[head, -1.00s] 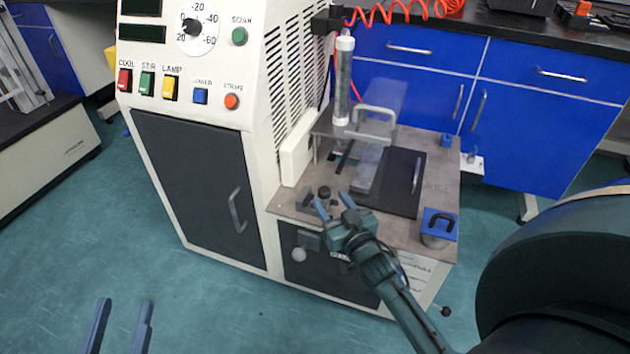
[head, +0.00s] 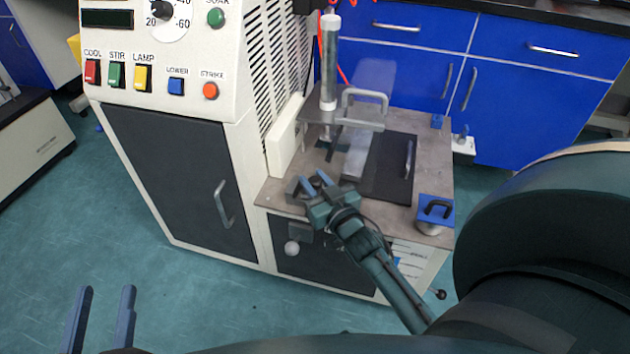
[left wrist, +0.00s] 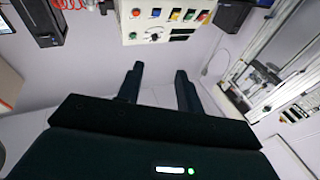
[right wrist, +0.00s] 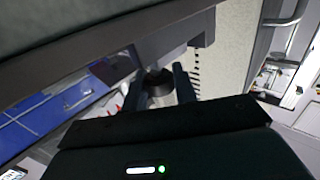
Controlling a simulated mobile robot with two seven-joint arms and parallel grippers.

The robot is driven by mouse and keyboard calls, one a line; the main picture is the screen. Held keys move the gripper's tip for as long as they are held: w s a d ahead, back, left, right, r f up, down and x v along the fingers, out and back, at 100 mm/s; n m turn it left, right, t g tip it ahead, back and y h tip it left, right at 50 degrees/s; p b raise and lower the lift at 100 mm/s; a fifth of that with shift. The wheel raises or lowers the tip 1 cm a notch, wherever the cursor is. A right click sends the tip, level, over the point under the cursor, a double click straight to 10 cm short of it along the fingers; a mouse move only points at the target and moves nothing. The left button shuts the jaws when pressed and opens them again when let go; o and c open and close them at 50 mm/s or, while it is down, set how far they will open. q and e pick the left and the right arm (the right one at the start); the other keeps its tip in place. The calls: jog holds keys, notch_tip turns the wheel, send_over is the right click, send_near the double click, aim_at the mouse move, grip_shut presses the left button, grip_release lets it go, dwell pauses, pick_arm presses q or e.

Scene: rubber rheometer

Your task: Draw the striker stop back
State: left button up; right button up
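My right gripper (head: 315,181) is low over the front left of the machine's metal deck (head: 275,192), its two fingers apart. In the right wrist view a dark round knob (right wrist: 158,84), perhaps the striker stop, sits between the fingers of the right gripper (right wrist: 163,82). I cannot tell whether they touch it. In the head view the gripper mostly hides this knob.
A clear upright tube (head: 329,65) and a metal handle frame (head: 365,97) stand behind the gripper. A black plate (head: 385,180) and a blue block with a handle (head: 436,208) lie to the right. The control cabinet (head: 190,180) rises on the left.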

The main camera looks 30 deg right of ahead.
grip_shut()
jog(key=shift+s+d+r+p, duration=0.15)
jog(key=shift+s+r+p, duration=0.05)
jog(key=shift+p, duration=0.4)
jog(key=shift+s+d, duration=0.15)
jog(key=shift+f, duration=0.25)
jog(key=shift+o, duration=1)
grip_release()
jog(key=o, duration=0.4)
jog(key=shift+c, duration=0.2)
pick_arm(q)
jog(key=shift+a+f, duration=0.1)
jog(key=shift+a, duration=0.05)
